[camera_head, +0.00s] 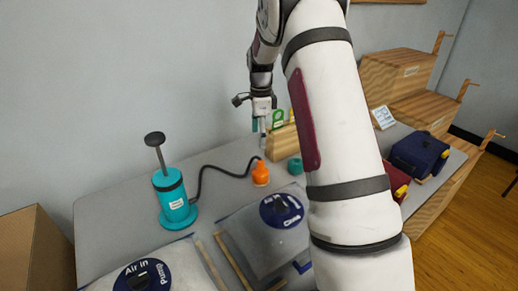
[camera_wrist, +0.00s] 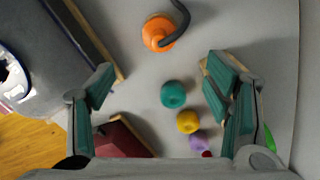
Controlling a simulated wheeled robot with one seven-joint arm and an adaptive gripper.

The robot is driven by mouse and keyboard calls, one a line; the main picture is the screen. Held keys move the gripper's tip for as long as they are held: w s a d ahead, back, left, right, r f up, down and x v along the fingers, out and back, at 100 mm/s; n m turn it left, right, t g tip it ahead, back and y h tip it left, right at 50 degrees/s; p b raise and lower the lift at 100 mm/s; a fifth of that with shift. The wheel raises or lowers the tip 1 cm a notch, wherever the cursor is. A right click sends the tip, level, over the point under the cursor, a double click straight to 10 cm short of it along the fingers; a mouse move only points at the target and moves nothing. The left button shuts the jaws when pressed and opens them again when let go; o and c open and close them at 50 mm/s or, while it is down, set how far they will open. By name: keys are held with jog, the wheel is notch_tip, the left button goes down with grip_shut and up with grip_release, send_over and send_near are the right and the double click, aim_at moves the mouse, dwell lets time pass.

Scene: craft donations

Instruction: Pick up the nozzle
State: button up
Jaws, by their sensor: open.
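An orange nozzle-like piece (camera_head: 261,174) stands on the grey table at the end of a black hose. In the wrist view this orange piece (camera_wrist: 158,33) is at the top, beyond my fingertips. A teal round piece (camera_wrist: 173,94) lies between and below my open fingers; it also shows in the head view (camera_head: 295,166). A yellow piece (camera_wrist: 188,122) and a purple piece (camera_wrist: 199,141) follow in a row toward my palm. Which one is the nozzle I cannot tell for certain. My gripper (camera_wrist: 163,82) is open and empty, above the table in the head view (camera_head: 262,134).
A teal hand pump (camera_head: 173,197) stands at the left of the table (camera_head: 110,205). A wooden holder (camera_head: 283,143) is beside my right finger in the wrist view (camera_wrist: 205,66). Grey bags with blue valves (camera_head: 282,210) lie in front. A dark blue box (camera_head: 420,153) is at right.

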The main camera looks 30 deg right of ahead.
aim_at(259, 160)
jog(key=f+n+b, duration=0.1)
jog(key=n+b, duration=0.1)
jog(key=b, duration=0.1)
jog(key=shift+w+a+f+n, duration=0.15)
jog(key=shift+w+f+n, duration=0.15)
jog(key=shift+f, duration=0.1)
jog(key=n+b, duration=0.2)
jog(key=shift+s+a+f+n, duration=0.1)
jog(key=shift+s+f+n, duration=0.05)
jog(key=shift+f+n, duration=0.2)
notch_tip(259, 160, down, 8)
jog(key=shift+f+b, duration=0.1)
jog(key=shift+b, duration=0.35)
jog(key=shift+s+d+f+b, duration=0.1)
jog(key=shift+d+f+b, duration=0.1)
jog(key=shift+f, duration=1.15)
jog(key=shift+s+d+f+b, duration=0.1)
jog(key=shift+d+f, duration=0.1)
jog(key=shift+f, duration=1.15)
jog(key=c, duration=1.2)
